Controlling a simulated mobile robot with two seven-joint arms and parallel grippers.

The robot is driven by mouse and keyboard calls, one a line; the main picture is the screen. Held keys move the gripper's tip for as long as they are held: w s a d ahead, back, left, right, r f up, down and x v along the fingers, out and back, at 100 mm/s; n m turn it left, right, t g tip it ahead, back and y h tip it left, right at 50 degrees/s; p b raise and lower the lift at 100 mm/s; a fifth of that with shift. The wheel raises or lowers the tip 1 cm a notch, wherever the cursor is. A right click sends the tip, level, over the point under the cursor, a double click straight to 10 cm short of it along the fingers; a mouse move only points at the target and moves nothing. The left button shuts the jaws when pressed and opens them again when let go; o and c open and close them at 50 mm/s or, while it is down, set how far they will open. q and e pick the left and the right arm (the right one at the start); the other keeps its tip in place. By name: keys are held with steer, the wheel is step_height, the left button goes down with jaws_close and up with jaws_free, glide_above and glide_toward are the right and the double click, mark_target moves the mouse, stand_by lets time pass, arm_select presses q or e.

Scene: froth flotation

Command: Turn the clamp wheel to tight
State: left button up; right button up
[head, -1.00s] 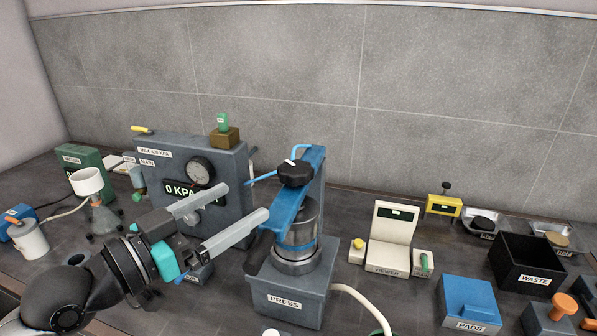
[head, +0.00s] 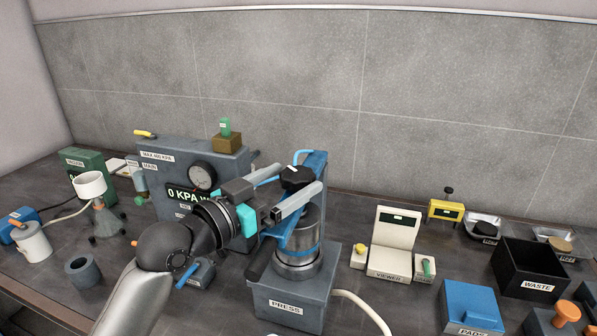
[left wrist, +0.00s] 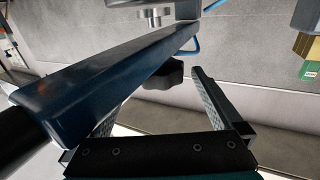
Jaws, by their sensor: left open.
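The black clamp wheel (head: 296,177) sits at the top of the blue press frame (head: 318,165), above the metal cylinder on the grey PRESS base (head: 288,298). My left gripper (head: 300,183) is open at the height of the wheel. Its fingers point toward the wheel, one on its far side and one on its near side. In the left wrist view the wheel (left wrist: 163,76) shows dark between the two open fingers (left wrist: 150,95), partly hidden by the blue frame bar (left wrist: 100,75). I cannot tell whether the fingers touch it. My right gripper is out of view.
The gauge panel (head: 165,157) stands behind my left arm, with a green-tagged block (head: 227,143) on top. A white viewer (head: 393,240) stands right of the press. Further right are a blue pads box (head: 470,303) and black waste bin (head: 527,267).

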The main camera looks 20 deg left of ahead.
arm_select(q)
steer(key=shift+x, duration=1.4)
